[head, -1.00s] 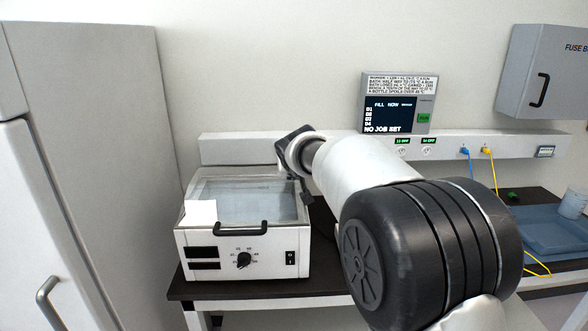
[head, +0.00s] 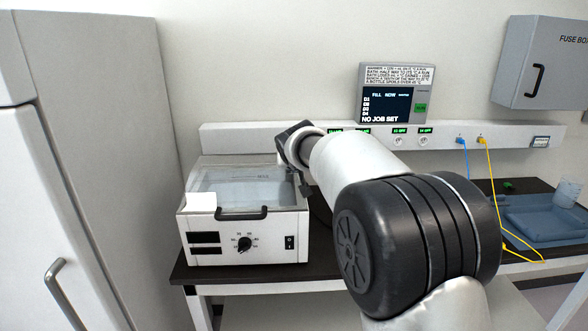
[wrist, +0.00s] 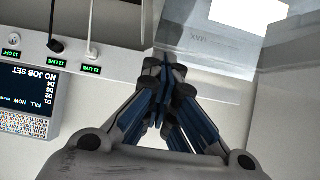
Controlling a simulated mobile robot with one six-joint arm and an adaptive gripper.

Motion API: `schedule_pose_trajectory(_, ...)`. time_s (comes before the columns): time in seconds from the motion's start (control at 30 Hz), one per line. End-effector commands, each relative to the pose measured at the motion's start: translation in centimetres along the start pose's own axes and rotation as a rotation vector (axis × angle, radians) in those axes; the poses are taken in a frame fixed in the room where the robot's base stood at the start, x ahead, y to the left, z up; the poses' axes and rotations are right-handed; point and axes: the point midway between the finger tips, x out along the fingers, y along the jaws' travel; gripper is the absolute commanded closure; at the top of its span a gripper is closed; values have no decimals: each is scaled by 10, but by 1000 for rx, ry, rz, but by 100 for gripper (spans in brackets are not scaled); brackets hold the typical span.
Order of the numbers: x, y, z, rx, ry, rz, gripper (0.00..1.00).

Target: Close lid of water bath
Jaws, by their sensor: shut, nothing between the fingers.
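The water bath (head: 267,246) is a white box with a dial and switch on its front, standing on the dark bench at the left. Its clear lid (head: 240,190) lies down over the tub, with the black handle (head: 240,213) at the front edge. A small gap under the lid cannot be ruled out. My gripper (wrist: 165,75) is shut and empty. In the head view it is at the bath's back right corner, partly hidden by my wrist. The wrist view shows the fingertips close to the bath's edge; contact cannot be told.
A tall grey cabinet (head: 100,130) stands close at the bath's left. Behind are a socket rail (head: 240,134) with cables and a display panel (head: 388,104). A blue tray (head: 540,222) and a beaker (head: 567,192) are at the right.

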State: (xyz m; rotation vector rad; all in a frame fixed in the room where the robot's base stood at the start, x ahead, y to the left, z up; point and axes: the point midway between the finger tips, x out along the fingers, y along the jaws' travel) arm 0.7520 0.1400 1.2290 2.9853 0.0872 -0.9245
Motion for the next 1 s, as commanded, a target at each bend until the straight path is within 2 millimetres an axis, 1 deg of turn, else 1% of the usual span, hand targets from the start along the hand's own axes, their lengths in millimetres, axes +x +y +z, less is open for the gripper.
schedule_pose_trajectory(0.03, -2, 2, 2, -1, -17, 5, 100)
schedule_pose_trajectory(0.07, -5, 3, -3, -1, -15, 5, 100)
schedule_pose_trajectory(0.2, -28, 5, -32, 2, 2, 2, 100)
schedule_pose_trajectory(0.23, -32, 6, -36, 2, 5, 1, 100)
schedule_pose_trajectory(0.3, -37, 5, -14, 0, 4, 1, 100)
schedule_pose_trajectory(0.5, -62, 5, 21, 0, 9, 0, 100)
schedule_pose_trajectory(0.6, -72, 4, 35, -1, 10, -1, 100)
schedule_pose_trajectory(0.8, -85, 6, 48, 1, 9, 2, 100)
schedule_pose_trajectory(0.87, -93, 11, 51, 3, 4, 10, 100)
schedule_pose_trajectory(0.93, -110, 25, 57, 7, -14, 32, 100)
schedule_pose_trajectory(0.97, -120, 33, 61, 10, -26, 44, 100)
schedule_pose_trajectory(1.0, -136, 46, 70, 13, -48, 64, 100)
